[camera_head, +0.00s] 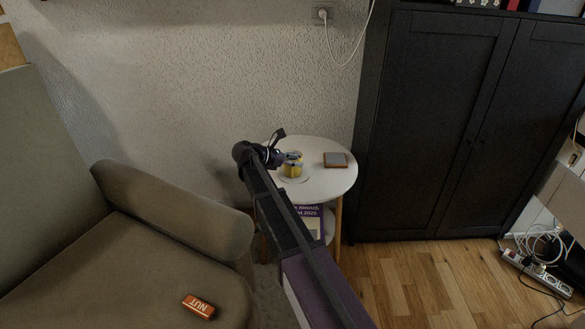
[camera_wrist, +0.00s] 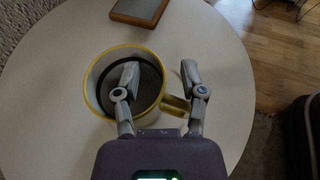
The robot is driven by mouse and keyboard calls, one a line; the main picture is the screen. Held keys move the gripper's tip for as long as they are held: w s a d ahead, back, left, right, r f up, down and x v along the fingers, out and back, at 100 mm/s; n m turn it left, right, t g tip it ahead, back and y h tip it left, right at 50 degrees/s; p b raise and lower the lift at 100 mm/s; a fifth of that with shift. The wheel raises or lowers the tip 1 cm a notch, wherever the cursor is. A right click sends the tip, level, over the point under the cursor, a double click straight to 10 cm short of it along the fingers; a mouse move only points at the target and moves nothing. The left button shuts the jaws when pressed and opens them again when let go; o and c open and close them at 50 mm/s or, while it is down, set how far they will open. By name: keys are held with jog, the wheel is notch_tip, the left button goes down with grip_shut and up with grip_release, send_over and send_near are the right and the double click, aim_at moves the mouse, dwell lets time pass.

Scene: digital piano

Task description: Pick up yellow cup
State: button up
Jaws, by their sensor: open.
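The yellow cup (camera_head: 293,169) stands upright on a small round white table (camera_head: 322,186). In the wrist view the cup (camera_wrist: 98,88) shows a yellow rim, a dark inside and a yellow handle on its right side. My gripper (camera_wrist: 158,72) is open with its fingers apart. The left finger reaches over or into the cup's mouth, and the right finger is outside the wall, beside the handle. I cannot tell how deep the left finger is or whether either finger touches the cup. My gripper (camera_head: 284,157) also shows at the cup in the head view.
A small flat brown-edged item (camera_head: 335,160) lies on the tabletop right of the cup. A dark cabinet (camera_head: 440,120) stands to the right, and an armchair (camera_head: 150,230) to the left holds an orange-brown bar (camera_head: 198,306). A textured wall is behind the table.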

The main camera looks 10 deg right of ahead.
grip_shut()
jog(key=shift+r, duration=0.1)
dwell(0.5)
notch_tip(320, 180, up, 4)
jog(key=p, duration=0.4)
jog(key=s+a+p, duration=0.1)
jog(key=s+a, duration=0.3)
jog(key=a, duration=1.1)
jog(key=shift+a+r, duration=0.25)
jog(key=shift+r, duration=0.15)
